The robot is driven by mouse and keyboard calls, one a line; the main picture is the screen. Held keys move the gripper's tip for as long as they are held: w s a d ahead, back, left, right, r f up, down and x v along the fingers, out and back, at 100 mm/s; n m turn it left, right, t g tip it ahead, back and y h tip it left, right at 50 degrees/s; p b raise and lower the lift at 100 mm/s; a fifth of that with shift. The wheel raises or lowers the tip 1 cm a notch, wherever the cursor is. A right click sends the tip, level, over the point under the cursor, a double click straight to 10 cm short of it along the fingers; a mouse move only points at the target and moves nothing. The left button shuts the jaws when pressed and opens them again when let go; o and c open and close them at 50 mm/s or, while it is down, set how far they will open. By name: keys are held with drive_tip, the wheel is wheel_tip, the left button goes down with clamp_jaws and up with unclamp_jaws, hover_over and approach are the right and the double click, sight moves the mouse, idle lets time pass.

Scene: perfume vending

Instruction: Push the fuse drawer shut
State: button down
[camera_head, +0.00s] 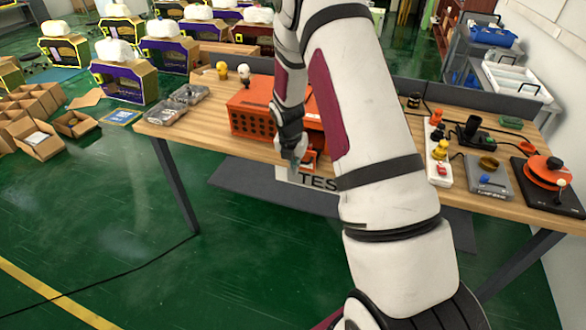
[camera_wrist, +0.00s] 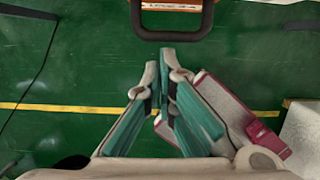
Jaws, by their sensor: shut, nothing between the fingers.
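The orange box (camera_head: 250,108) with a row of round holes along its front stands on the wooden table, partly behind my arm. A small orange piece (camera_head: 309,155), likely the drawer front, shows beside my gripper at the table's front edge. How far the drawer is out cannot be told. In the wrist view a black U-shaped handle (camera_wrist: 172,35) hangs below an orange edge (camera_wrist: 172,6) at the top. My gripper (camera_wrist: 158,65) is shut and empty, its teal fingertips just below the handle in the picture, with a small gap seen. It points downward in the head view (camera_head: 294,162).
Switches, a grey device (camera_head: 488,178) and an orange reel (camera_head: 549,172) stand at right. Green floor lies open in front; cardboard boxes (camera_head: 35,138) lie left.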

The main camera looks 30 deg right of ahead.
drive_tip(key=w+d+b, duration=0.1)
drive_tip(key=w+d, duration=0.1)
drive_tip(key=d, duration=0.1)
drive_tip(key=w+d+b, duration=0.2)
drive_tip(key=w+d, duration=0.1)
drive_tip(key=w+d+b, duration=0.2)
drive_tip(key=d, duration=0.1)
drive_tip(key=shift+w+f, duration=0.1)
drive_tip(key=shift+w, duration=0.05)
drive_tip(key=shift+w+d, duration=0.15)
drive_tip(key=shift+d, duration=0.2)
drive_tip(key=shift+r, duration=0.2)
